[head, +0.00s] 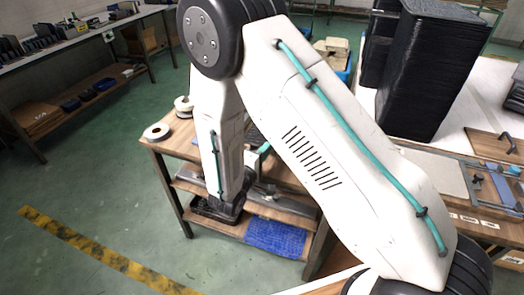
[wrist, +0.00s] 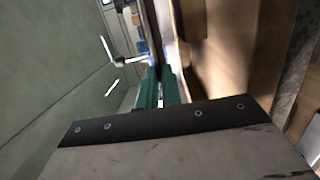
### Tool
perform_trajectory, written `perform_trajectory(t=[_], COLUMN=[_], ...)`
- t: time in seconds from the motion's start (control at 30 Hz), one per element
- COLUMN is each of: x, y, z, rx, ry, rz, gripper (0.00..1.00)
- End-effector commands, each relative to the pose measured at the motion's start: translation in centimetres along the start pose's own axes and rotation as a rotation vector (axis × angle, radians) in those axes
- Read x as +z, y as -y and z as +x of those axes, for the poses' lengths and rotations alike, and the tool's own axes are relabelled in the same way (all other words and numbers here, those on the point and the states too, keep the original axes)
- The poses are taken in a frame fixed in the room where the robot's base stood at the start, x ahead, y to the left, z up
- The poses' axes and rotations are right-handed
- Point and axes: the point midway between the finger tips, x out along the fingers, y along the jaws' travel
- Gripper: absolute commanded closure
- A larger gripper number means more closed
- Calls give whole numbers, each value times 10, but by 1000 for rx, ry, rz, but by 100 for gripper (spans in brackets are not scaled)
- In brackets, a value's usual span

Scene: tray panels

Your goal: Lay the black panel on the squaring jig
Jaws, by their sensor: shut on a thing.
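My gripper (wrist: 160,82) shows green fingers in the wrist view, closed on a thin dark panel (wrist: 151,28) seen nearly edge-on. The panel stretches away from the fingertips; most of its face does not show. In the head view my white arm covers most of the gripper; only a bit of green shows beside a dark ribbed patch, over the wooden bench (head: 176,149). A tall stack of black panels (head: 432,70) stands on the white table at the right. I cannot identify the squaring jig with certainty; my arm hides part of the bench top.
A white tape roll (head: 157,132) lies on the bench's left corner. Its lower shelves hold a black tray (head: 205,212) and a blue mat (head: 274,238). Clamps and metal parts (head: 490,183) lie at right. Open green floor with a yellow-black stripe (head: 95,250) is at left.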

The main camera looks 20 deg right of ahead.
Motion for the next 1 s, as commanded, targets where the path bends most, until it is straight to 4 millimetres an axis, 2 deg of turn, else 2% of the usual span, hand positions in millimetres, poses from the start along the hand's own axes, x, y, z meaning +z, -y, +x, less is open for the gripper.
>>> perform_trajectory(t=[0.57, 1.0], x=[0, -1], y=[0, 13], z=[0, 0], rx=[0, 0], ry=[0, -1], rz=[0, 0], gripper=[100, 100])
